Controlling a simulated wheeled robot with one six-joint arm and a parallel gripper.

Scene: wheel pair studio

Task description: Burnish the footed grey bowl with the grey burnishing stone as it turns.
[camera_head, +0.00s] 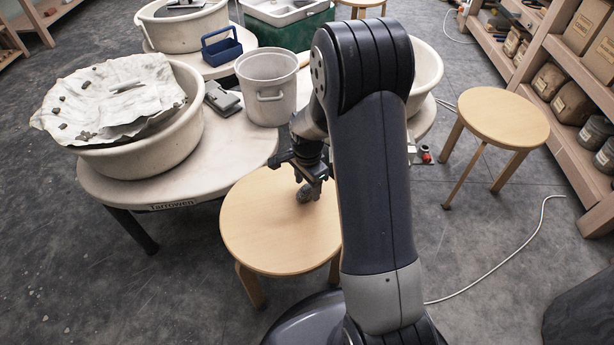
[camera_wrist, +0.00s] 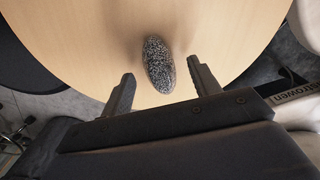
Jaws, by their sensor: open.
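The grey burnishing stone (camera_wrist: 158,66) is a speckled oval lying on the wooden stool top (camera_wrist: 90,40). In the head view the stone (camera_head: 305,194) shows just under my gripper (camera_head: 308,182). In the wrist view my gripper (camera_wrist: 160,85) is open, its two fingers apart on either side of the stone's near end. The fingers do not appear to touch the stone. I cannot make out the footed grey bowl; my arm covers part of the table behind it.
A second stool (camera_head: 503,115) stands right, by shelves (camera_head: 560,60). A cable (camera_head: 500,265) lies on the floor.

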